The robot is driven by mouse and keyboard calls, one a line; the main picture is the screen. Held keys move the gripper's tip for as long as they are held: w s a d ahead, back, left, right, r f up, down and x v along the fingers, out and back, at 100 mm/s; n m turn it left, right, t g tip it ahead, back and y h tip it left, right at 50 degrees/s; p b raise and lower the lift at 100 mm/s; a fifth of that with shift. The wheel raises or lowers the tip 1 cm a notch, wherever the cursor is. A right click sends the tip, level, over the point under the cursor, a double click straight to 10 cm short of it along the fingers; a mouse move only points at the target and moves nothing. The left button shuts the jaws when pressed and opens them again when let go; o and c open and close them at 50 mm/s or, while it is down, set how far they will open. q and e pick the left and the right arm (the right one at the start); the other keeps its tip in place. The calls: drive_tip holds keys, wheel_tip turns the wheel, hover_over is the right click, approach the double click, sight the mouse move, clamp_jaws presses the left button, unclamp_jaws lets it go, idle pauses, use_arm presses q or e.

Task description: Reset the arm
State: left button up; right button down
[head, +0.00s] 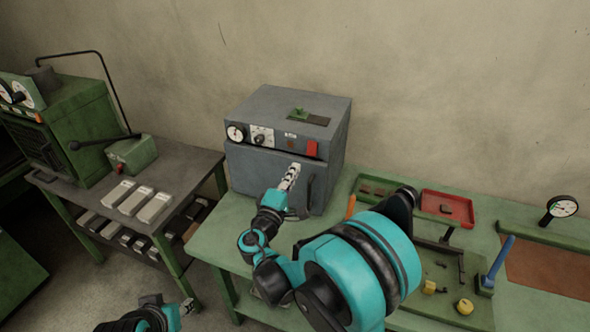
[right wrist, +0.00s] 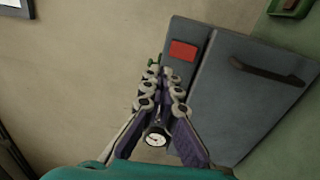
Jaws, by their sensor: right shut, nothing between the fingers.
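My right arm reaches from the lower right of the head view over the green workbench. Its gripper (head: 291,176) is in front of the grey oven-like box (head: 264,172), just left of its door handle. In the right wrist view my right gripper (right wrist: 163,74) is shut and empty, its fingers angled toward each other. The grey door (right wrist: 232,95) with its dark handle and red patch lies beside and beyond the fingers; I cannot tell whether they touch it. My left gripper (head: 188,306) shows small at the bottom of the head view, too small to read.
A red tray (head: 462,221), a blue-handled tool (head: 500,262) and yellow pieces (head: 464,306) are on the bench at right. A gauge (head: 562,207) stands at far right. A side table (head: 190,160) bears grey blocks (head: 137,199) and a green machine (head: 70,135).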

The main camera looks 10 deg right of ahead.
drive_tip(key=s+d+f+m+g+y, duration=0.35)
drive_tip(key=s+d+m+g, duration=0.2)
drive_tip(key=s+d, duration=0.4)
use_arm(q)
drive_tip(key=shift+f+b, duration=0.8)
drive_tip(key=shift+b, duration=0.05)
use_arm(e)
drive_tip(key=s+a+f+m+g+y, duration=0.1)
drive_tip(key=s+a+f+m+y, duration=0.1)
drive_tip(key=s, duration=0.7)
drive_tip(key=s+a+f+m+g+y, duration=0.2)
drive_tip(key=s+a+f+m+y, duration=0.1)
drive_tip(key=s, duration=0.6)
drive_tip(key=shift+s+a+f+m+y, duration=0.35)
drive_tip(key=shift+a+f+y, duration=0.45)
drive_tip(key=shift+y, duration=0.35)
use_arm(q)
drive_tip(key=shift+o, duration=0.4)
